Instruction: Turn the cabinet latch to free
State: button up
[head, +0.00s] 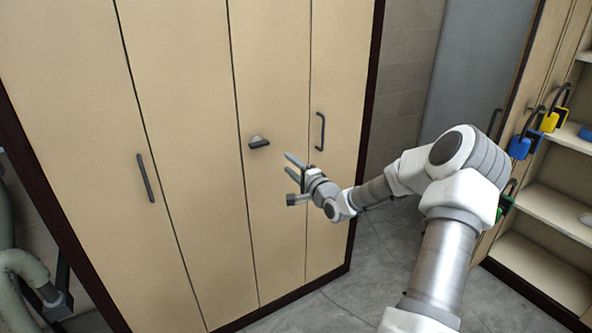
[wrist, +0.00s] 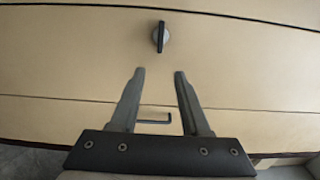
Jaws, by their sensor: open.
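In the wrist view my fingers (wrist: 158,72) stand apart and do not touch the latch.
The tan cabinet (head: 190,200) carries a dark handle (head: 145,178) at left and another handle (head: 320,131) at right, near my wrist. An open shelf unit (head: 540,245) with coloured padlocks (head: 519,147) stands at far right. Grey floor lies in front.

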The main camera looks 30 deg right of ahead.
jog(key=shift+s, duration=1.4)
